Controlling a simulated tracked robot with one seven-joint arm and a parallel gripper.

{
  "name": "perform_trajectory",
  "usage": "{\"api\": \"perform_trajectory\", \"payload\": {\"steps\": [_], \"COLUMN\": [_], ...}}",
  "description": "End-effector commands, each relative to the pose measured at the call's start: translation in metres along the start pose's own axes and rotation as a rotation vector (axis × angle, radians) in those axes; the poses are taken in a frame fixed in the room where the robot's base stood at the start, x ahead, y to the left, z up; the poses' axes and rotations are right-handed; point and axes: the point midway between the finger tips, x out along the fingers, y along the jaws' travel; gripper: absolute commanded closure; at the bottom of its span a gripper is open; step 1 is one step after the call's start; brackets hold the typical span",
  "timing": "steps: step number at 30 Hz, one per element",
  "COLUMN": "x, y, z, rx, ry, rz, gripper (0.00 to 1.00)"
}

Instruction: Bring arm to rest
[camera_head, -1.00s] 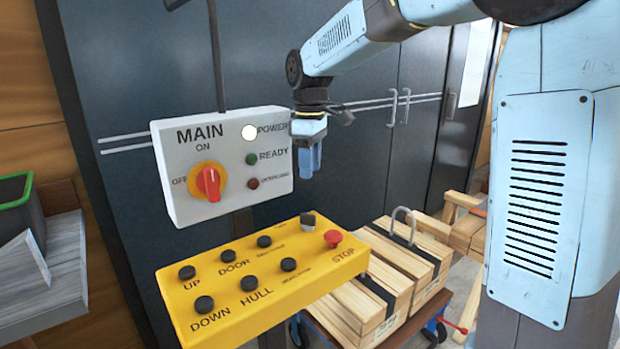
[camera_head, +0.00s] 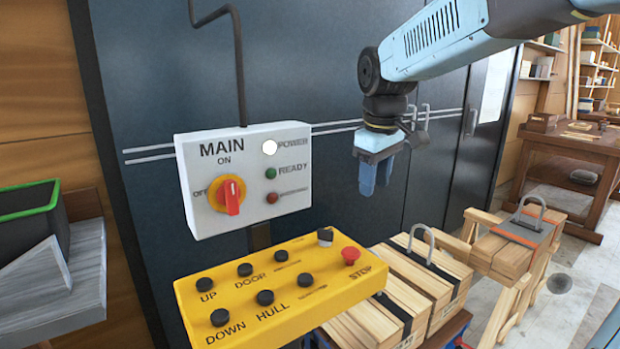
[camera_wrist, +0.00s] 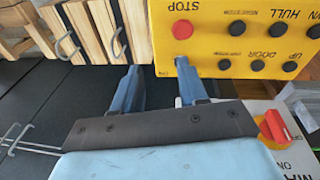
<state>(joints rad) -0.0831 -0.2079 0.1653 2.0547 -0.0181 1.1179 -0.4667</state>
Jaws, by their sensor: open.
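My gripper (camera_head: 376,176) is open and empty in the head view. It hangs fingers down in front of the dark doors, to the right of the white MAIN panel (camera_head: 185,165) and above the wooden crates. In the wrist view my gripper (camera_wrist: 160,85) shows two blue fingers apart with nothing between them. The yellow button box (camera_head: 240,330) lies below and left of it, with a red STOP button (camera_head: 350,255). The yellow box also shows in the wrist view (camera_wrist: 210,45). The panel's red rotary switch (camera_head: 231,196) points down.
Strapped wooden crates with metal handles (camera_head: 440,275) stand right of the yellow box. Another strapped crate (camera_head: 500,255) sits on a wooden trestle. A green-rimmed dark bin (camera_head: 30,220) stands at the left. A workbench (camera_head: 575,160) is at the far right, with open floor before it.

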Motion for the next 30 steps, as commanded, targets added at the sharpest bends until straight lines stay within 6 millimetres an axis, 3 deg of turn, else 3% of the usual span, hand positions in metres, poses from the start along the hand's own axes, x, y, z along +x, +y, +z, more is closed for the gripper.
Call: {"api": "perform_trajectory", "payload": {"steps": [8,18,24,30], "x": [-0.012,-0.004,0.004,0.007], "y": [-0.006,-0.024,-0.033,-0.036], "z": [0.078,0.163,0.191,0.199], "rx": [0.262,0.57,0.686,0.719], "ry": [0.095,0.228,0.284,0.3], "rz": [0.065,0.103,0.107,0.106], "gripper": [0.57,0.57,0.57,0.57]}}
